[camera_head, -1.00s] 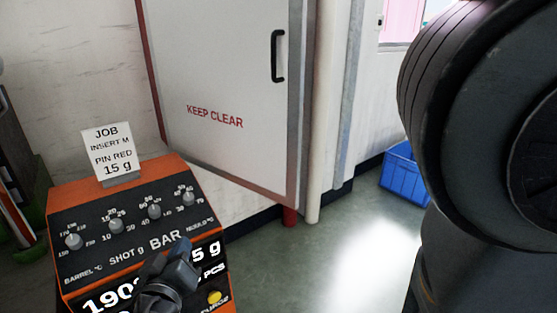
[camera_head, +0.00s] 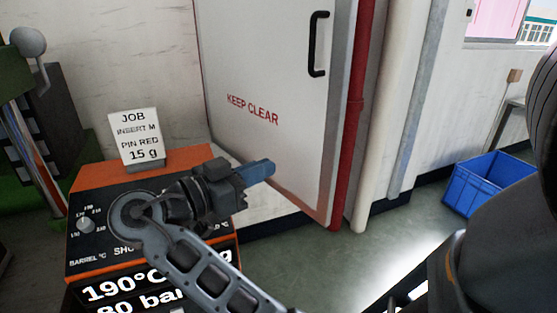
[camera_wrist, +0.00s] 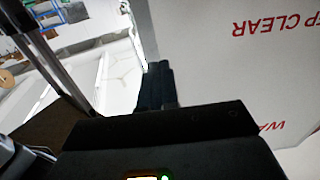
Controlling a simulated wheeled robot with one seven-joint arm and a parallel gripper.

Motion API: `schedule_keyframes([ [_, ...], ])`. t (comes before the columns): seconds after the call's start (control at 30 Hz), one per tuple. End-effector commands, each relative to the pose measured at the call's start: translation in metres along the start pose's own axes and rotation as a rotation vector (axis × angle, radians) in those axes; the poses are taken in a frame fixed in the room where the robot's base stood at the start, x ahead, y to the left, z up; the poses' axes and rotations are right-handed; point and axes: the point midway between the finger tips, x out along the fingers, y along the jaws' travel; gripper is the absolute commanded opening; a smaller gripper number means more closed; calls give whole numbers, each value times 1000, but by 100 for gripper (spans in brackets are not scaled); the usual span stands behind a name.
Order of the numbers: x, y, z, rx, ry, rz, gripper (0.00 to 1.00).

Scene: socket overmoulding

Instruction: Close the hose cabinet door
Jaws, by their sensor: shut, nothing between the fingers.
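The hose cabinet door (camera_head: 265,75) is a white panel with red KEEP CLEAR lettering and a black bar handle (camera_head: 318,44) near its right edge. Its grey right edge and slanting bottom edge show. I cannot tell how far it stands open. My gripper (camera_head: 262,170) is shut and empty, pointing right, low in front of the door in the head view. I cannot tell whether it touches the door. In the wrist view the shut fingers (camera_wrist: 155,86) lie just left of the door face (camera_wrist: 225,70), near its edge; the handle is not visible there.
An orange machine panel (camera_head: 85,225) with a job card (camera_head: 136,136) stands below and left of my arm. A red pipe (camera_head: 355,120) and a white pipe (camera_head: 378,130) rise right of the door. A blue crate (camera_head: 485,182) sits on the floor at right.

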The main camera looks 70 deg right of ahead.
Motion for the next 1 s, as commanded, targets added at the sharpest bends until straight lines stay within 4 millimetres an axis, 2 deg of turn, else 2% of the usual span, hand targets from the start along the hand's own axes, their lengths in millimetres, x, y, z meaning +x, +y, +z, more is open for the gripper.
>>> schedule_keyframes([
  [0.5,98,1,-2,-3,0,4,0],
  [0.7,118,0,-1,-2,0,0,0],
  [1.0,124,0,0,-2,0,-1,0],
])
